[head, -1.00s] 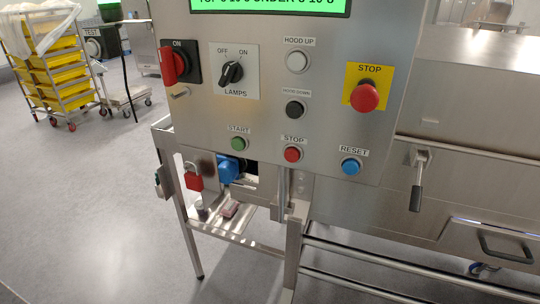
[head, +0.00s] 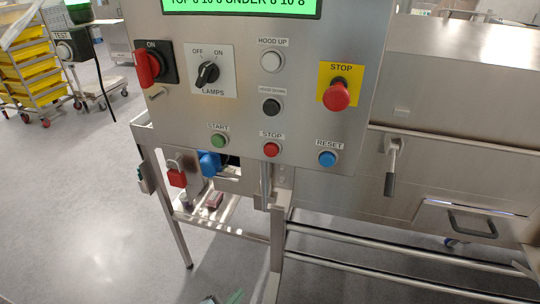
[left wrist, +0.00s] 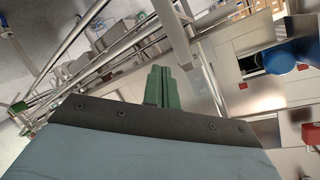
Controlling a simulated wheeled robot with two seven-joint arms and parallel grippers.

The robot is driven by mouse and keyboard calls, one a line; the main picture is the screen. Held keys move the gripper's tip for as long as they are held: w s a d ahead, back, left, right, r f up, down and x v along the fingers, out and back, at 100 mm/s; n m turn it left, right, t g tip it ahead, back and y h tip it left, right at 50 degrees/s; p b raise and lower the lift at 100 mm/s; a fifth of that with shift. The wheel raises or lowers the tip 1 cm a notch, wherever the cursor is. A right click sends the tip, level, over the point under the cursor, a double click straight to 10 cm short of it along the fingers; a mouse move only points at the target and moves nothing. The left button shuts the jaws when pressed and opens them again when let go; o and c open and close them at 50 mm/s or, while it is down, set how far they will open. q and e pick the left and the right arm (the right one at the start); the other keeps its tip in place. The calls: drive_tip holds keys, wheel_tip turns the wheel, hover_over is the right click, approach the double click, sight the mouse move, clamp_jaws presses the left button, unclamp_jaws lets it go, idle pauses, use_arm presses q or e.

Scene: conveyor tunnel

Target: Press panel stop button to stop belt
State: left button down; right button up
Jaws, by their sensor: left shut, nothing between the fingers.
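The steel control panel (head: 305,125) fills the upper middle of the head view. Its small round red STOP button (head: 271,150) sits in the bottom row, between the green START button (head: 218,141) and the blue RESET button (head: 327,159). A larger red mushroom button (head: 336,96) on a yellow plate, also labelled STOP, is at the panel's right. The green fingertips of my left gripper (head: 236,296) just show at the bottom edge, well below the panel and apart from it. In the left wrist view its green fingers (left wrist: 163,86) are together and empty. My right gripper is not seen.
A red padlock (head: 177,178) and a blue connector (head: 209,163) sit below the panel. A steel frame with rails (head: 370,258) runs lower right, below a handle (head: 390,180). A cart of yellow trays (head: 30,75) stands far left. The floor at left is clear.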

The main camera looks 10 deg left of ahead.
use_arm(q)
drive_tip(key=w+d+r+m+t+h+p, duration=0.1)
drive_tip(key=w+r+m+t, duration=0.15)
drive_tip(key=r, duration=0.65)
drive_tip(key=w+d+r+m+t+h, duration=0.2)
drive_tip(key=w+r, duration=0.1)
drive_tip(key=r, duration=0.7)
drive_tip(key=m+t+h+p, duration=0.2)
drive_tip(key=m+t+h, duration=0.2)
drive_tip(key=m+t, duration=0.1)
approach(271, 150)
drive_tip(key=s+d+r, duration=0.2)
drive_tip(key=s+r, duration=0.3)
drive_tip(key=s, duration=0.1)
drive_tip(key=shift+s, duration=0.1)
drive_tip(key=w+b, duration=0.4)
drive_tip(key=w, duration=0.5)
drive_tip(key=shift+d, duration=0.1)
drive_tip(key=shift+w, duration=0.35)
